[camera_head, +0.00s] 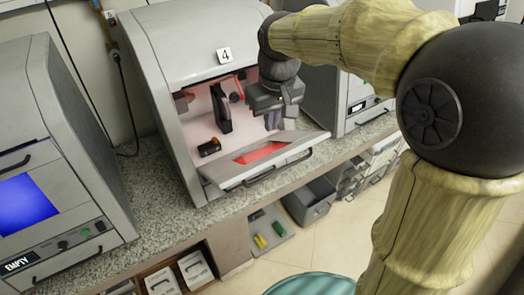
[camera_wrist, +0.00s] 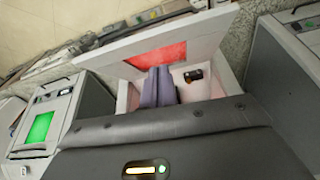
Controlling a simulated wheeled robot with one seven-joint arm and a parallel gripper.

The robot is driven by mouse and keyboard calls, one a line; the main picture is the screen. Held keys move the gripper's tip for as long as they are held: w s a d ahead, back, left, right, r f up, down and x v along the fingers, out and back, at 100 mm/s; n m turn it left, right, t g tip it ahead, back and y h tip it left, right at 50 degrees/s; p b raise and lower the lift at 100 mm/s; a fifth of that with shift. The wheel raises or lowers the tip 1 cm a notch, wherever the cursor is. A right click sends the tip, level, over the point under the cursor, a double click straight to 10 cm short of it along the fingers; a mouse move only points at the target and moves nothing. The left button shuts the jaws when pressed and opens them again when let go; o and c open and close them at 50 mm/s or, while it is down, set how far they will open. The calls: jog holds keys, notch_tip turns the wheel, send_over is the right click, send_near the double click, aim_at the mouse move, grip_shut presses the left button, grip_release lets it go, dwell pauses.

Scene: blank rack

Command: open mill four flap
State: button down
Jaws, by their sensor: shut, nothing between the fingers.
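Mill four (camera_head: 185,60), a grey machine with a "4" label, stands on the speckled counter. Its flap (camera_head: 265,158), with a red window and a dark handle, is folded down and outward at the front, leaving the pale chamber open. The flap also shows in the wrist view (camera_wrist: 198,38). My gripper (camera_head: 273,122) is at the right side of the chamber opening, above the flap. Its fingers are shut and empty, and in the wrist view (camera_wrist: 158,82) they point toward the chamber. I cannot tell whether they touch the flap.
Inside the chamber are a dark upright part (camera_head: 221,108) and a small black and orange item (camera_head: 209,147). Another machine with a blue window (camera_head: 28,205) and an "EMPTY" display stands at left. Grey bins (camera_head: 308,200) sit below the counter. Some counter between the machines is clear.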

jog(key=a+r+n, duration=0.1)
jog(key=a+r, duration=0.1)
jog(key=r, duration=0.1)
jog(key=shift+w+a, duration=0.1)
jog(key=shift+a, duration=0.2)
jog(key=shift+f, duration=0.1)
jog(key=p, duration=0.2)
send_over(261, 163)
jog(key=w+a, duration=0.1)
jog(key=w, duration=0.1)
notch_tip(261, 163, down, 10)
jog(key=shift+r, duration=0.1)
jog(key=s+f, duration=0.1)
jog(key=s+d+f, duration=0.1)
jog(key=shift+d+f+p, duration=0.15)
jog(key=shift+f+p, duration=0.25)
jog(key=shift+f, duration=0.2)
jog(key=shift+s, duration=0.1)
